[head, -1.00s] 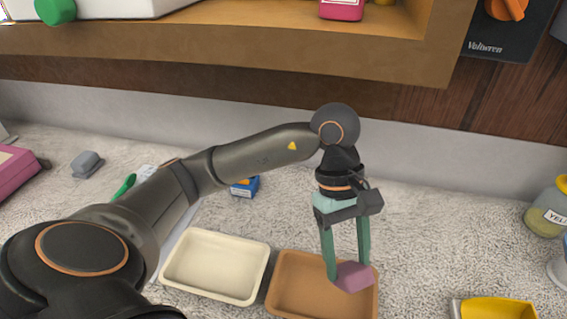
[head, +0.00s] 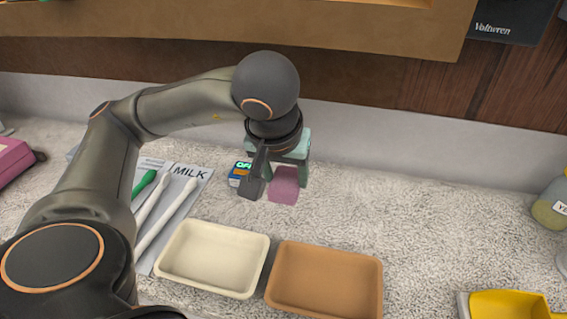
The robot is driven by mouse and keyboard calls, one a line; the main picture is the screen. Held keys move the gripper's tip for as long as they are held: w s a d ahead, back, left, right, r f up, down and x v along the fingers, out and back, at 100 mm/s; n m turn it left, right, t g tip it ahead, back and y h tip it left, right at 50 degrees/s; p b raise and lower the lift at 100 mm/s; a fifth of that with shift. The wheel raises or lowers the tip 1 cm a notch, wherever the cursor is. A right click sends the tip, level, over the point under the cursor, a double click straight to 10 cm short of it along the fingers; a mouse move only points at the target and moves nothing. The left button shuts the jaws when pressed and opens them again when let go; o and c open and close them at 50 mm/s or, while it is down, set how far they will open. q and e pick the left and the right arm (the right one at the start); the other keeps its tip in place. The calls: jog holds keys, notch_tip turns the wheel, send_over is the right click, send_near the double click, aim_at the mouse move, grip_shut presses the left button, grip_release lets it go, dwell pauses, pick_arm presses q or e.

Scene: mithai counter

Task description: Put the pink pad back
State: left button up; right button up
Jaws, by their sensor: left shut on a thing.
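The pink pad (head: 283,187) is a small mauve-pink block. The pad is held in front of the back part of the counter, behind the brown tray (head: 372,286) in the picture. I cannot tell how high it is above the counter. The gripper's mount partly hides the fingers. The brown tray looks empty. The cream tray (head: 212,258) beside it on the left also looks empty. My right gripper is not in view.
A small blue box (head: 238,176) stands just left of the gripper. A sheet marked MILK (head: 190,172) carries white sticks, one green-ended. A yellow scoop (head: 508,304) and a jar (head: 550,205) are at right. A wooden shelf (head: 330,32) overhangs the back. The counter right of the pad is clear.

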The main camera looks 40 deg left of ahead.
pick_arm(q)
jog(key=w+a+f+b, duration=0.2)
jog(key=w+a+f, duration=0.6)
jog(key=shift+w+a+f+b, duration=0.25)
jog(key=shift+w+a+b, duration=0.05)
jog(key=shift+w+b, duration=0.1)
jog(key=shift+w+a+f, duration=0.1)
jog(key=shift+f, duration=0.15)
jog(key=x, duration=0.3)
jog(key=shift+s+f, duration=0.25)
jog(key=shift+f, duration=0.25)
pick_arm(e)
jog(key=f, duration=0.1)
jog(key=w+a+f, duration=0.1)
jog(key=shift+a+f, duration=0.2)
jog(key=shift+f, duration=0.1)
pick_arm(q)
jog(key=shift+f+b, duration=0.15)
jog(key=shift+b, duration=0.2)
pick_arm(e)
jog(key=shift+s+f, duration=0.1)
pick_arm(q)
jog(key=o, duration=1.2)
